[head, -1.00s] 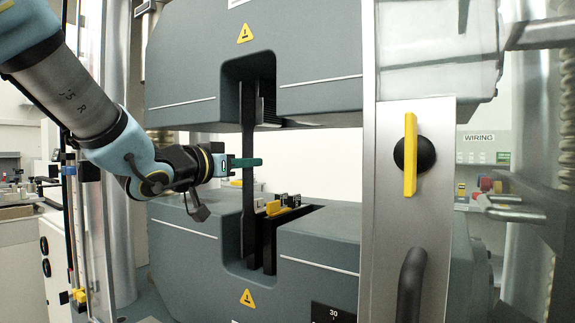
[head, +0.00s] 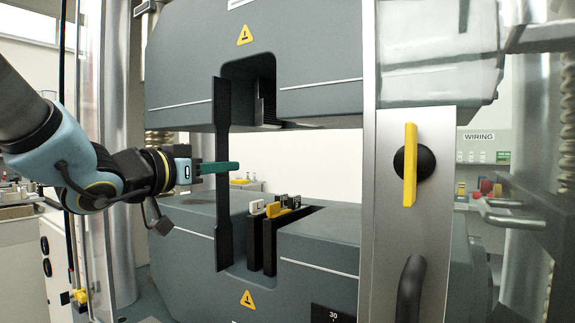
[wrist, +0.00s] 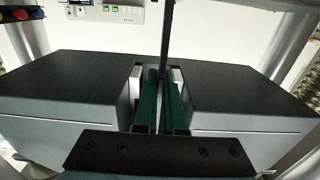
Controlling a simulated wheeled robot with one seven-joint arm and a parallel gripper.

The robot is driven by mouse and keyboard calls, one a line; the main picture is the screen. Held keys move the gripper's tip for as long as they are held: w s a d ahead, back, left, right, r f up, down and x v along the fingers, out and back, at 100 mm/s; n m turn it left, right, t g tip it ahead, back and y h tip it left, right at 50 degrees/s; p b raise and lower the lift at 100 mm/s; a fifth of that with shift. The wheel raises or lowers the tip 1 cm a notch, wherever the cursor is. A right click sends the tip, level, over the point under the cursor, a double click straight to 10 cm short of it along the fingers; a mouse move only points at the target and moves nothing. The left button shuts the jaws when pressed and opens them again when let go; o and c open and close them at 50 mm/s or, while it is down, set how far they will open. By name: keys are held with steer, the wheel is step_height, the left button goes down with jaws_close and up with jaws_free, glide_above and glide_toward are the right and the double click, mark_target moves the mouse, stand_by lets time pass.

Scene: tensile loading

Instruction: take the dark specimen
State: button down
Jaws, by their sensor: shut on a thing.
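The dark specimen (head: 222,130) is a long, flat, upright bar with wide ends and a narrower middle. In the head view it stands in front of the grey upper and lower grip heads, left of their slots. My gripper (head: 220,168) has green fingers and reaches in from the left, shut on the specimen's narrow middle. In the wrist view the specimen (wrist: 166,45) rises as a dark strip between the green fingers (wrist: 160,100); its lower part is hidden there.
The upper grip head (head: 320,60) and lower grip head (head: 330,245) have open slots. Dark jaw pieces with a yellow tab (head: 283,210) stand in the lower slot. A metal post with a yellow handle (head: 410,165) is at right. A clear panel and column stand at left.

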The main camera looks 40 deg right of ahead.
steer(key=shift+p+v, duration=0.4)
steer(key=shift+v, duration=1.65)
steer(key=shift+r, duration=0.1)
